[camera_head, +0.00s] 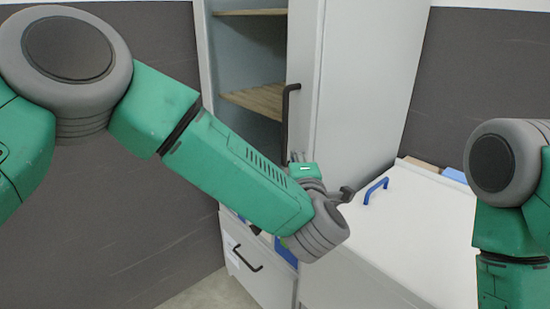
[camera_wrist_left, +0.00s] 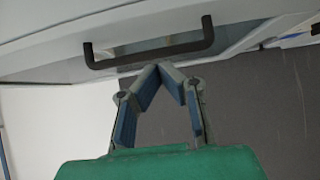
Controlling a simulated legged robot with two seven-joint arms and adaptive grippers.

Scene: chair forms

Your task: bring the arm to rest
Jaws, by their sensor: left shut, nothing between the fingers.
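A tall grey cabinet (camera_head: 365,80) stands open with wooden shelves (camera_head: 258,100); its door has a black handle (camera_head: 287,122). A drawer (camera_head: 262,277) with a black handle is below. A white top (camera_head: 425,225) with a blue handle (camera_head: 376,190) lies right, largely clear.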

